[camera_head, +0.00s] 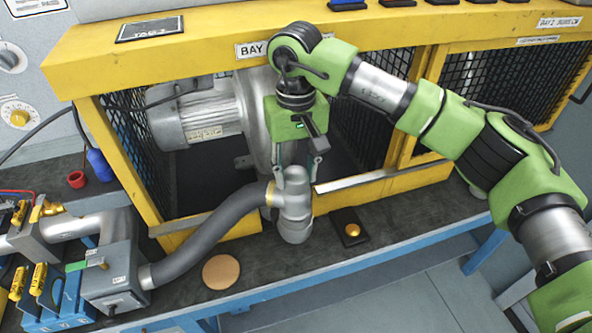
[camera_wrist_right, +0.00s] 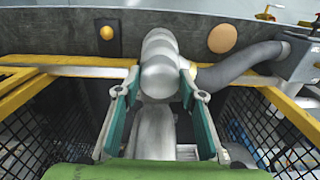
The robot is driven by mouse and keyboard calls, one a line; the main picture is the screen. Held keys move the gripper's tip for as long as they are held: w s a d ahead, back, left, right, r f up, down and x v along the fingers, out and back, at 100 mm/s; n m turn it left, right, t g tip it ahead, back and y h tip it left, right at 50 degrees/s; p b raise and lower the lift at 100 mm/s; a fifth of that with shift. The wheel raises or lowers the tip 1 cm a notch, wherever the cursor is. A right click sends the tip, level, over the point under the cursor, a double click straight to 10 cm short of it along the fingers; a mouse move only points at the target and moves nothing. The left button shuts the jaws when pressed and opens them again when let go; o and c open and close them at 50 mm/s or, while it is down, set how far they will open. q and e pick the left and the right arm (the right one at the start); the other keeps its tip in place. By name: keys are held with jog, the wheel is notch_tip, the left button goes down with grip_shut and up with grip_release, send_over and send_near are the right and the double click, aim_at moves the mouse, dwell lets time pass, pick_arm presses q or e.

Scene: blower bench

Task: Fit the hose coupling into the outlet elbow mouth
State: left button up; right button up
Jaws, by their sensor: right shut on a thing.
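The grey ribbed hose (camera_head: 215,224) curves up to a tan ring and a silver-grey fitting at its end. My right gripper (camera_head: 298,167) points down and is shut on the hose coupling (camera_head: 292,184), the upper part of that fitting. In the right wrist view the teal-padded fingers (camera_wrist_right: 162,90) lie on both sides of it. A rounded grey pipe piece, apparently the outlet elbow (camera_head: 295,230), adjoins it on the front side. I cannot tell where coupling and elbow meet or whether the coupling is seated. My left gripper is not in view.
The yellow frame (camera_head: 170,62) with black mesh surrounds the blower (camera_head: 205,118) close behind my right gripper. A tan disc (camera_head: 221,272) and a brass knob (camera_head: 352,229) are on the dark bench. A grey box (camera_head: 112,283) holds the hose's other end. The bench's right side is mostly clear.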

jog(key=shift+f+b, duration=0.3)
dwell(0.5)
jog(key=o, duration=1.2)
